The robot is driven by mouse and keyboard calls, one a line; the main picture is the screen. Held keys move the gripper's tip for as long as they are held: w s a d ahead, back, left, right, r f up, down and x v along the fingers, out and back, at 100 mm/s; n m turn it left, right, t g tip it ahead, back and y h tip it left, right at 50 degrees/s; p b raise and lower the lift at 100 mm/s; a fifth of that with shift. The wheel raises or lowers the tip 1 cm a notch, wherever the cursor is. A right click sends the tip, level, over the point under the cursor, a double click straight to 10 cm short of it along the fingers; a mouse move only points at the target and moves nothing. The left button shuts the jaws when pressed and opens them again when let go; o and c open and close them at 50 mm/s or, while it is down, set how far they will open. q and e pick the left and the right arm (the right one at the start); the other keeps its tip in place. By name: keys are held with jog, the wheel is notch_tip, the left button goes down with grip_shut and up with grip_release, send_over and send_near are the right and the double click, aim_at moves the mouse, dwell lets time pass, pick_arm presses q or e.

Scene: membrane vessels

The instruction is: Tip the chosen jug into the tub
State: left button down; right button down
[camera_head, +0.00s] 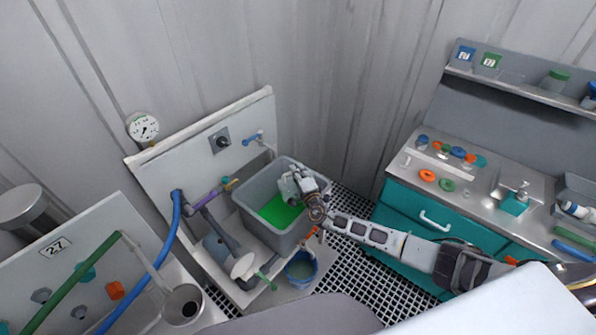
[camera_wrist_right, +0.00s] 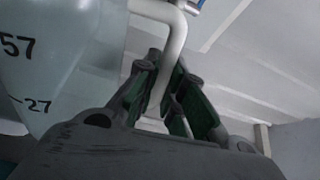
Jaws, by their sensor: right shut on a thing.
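The tub (camera_head: 247,203) is a grey open box with bright green liquid in it, standing by the white panel. My right gripper (camera_head: 297,185) is over the tub's right side in the head view. In the right wrist view my right gripper (camera_wrist_right: 165,105) is shut on the pale handle (camera_wrist_right: 176,45) of the jug. The jug (camera_wrist_right: 70,65) is a translucent pale vessel with dark marks, 57 and 27 among them. In the head view I cannot make out the jug clearly, nor its tilt or any pouring. My left gripper is out of view.
A teal cabinet (camera_head: 425,215) with a metal top and small coloured parts stands right. Grated floor (camera_head: 355,265) lies between.

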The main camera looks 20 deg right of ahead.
aim_at(286, 174)
jog(key=shift+a+r+n+p, duration=0.25)
jog(key=shift+a+n+p, duration=0.15)
jog(key=shift+a+p, duration=0.25)
jog(key=shift+a+r+n+p, duration=0.25)
jog(key=shift+a+n+p, duration=0.2)
jog(key=shift+p, duration=0.35)
jog(key=shift+a+r+n, duration=0.1)
jog(key=shift+a+n, duration=0.15)
jog(key=shift+a, duration=0.1)
jog(key=shift+s+a+p, duration=0.1)
jog(key=shift+a+p, duration=0.2)
jog(key=shift+p, duration=0.1)
jog(key=shift+a+r+n, duration=0.15)
jog(key=shift+a+n, duration=0.4)
jog(key=shift+n, duration=0.15)
jog(key=shift+a, duration=0.1)
dwell(1.5)
